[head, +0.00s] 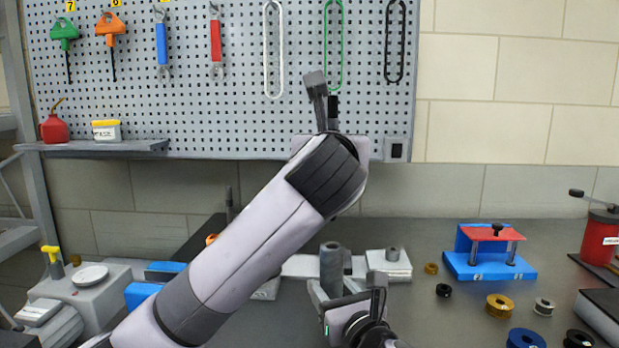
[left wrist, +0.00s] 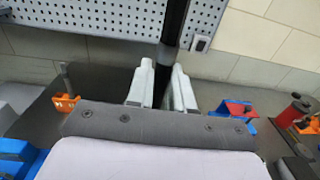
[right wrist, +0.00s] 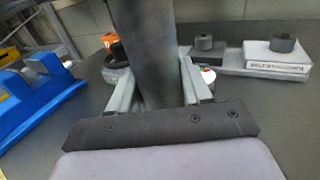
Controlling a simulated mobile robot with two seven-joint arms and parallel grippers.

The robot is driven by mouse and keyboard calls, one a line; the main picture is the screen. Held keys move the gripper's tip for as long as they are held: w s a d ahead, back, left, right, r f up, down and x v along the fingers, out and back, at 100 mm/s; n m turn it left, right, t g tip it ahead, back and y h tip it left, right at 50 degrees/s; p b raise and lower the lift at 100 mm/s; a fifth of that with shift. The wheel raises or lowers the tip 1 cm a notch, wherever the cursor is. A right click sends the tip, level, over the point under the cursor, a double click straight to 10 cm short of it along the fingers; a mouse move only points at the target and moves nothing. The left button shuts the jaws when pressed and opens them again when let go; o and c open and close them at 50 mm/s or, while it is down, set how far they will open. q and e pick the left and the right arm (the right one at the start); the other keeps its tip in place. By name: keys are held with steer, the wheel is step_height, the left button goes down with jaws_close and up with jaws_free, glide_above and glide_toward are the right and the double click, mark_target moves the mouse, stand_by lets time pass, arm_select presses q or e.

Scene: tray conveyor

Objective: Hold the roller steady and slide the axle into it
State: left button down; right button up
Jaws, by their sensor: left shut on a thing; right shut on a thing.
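The roller (head: 331,268) is a grey cylinder standing about upright over the bench. The light fingers of my right gripper (head: 335,292) are shut on it. In the right wrist view it is a large dark-grey cylinder (right wrist: 150,50) between the fingers (right wrist: 158,92). The axle (left wrist: 174,25) is a dark rod with a greyer band, shut in my left gripper (left wrist: 161,92). In the head view my raised left arm hides the left fingers; a short black piece above the wrist may be the axle. The axle appears apart from the roller, though the gap is unclear.
A white block (head: 389,264) with a small grey cylinder lies right of the roller. A blue and red fixture (head: 489,252), several rings and spools (head: 500,306) stand farther right. Bare bench (head: 420,310) shows right of centre.

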steer(key=shift+s+a+f, duration=0.1)
steer(key=shift+f, duration=0.3)
arm_select(q)
steer(key=shift+d+r, duration=0.2)
steer(key=shift+r, duration=0.05)
steer(key=shift+s+f, duration=0.1)
steer(key=shift+f, duration=2.05)
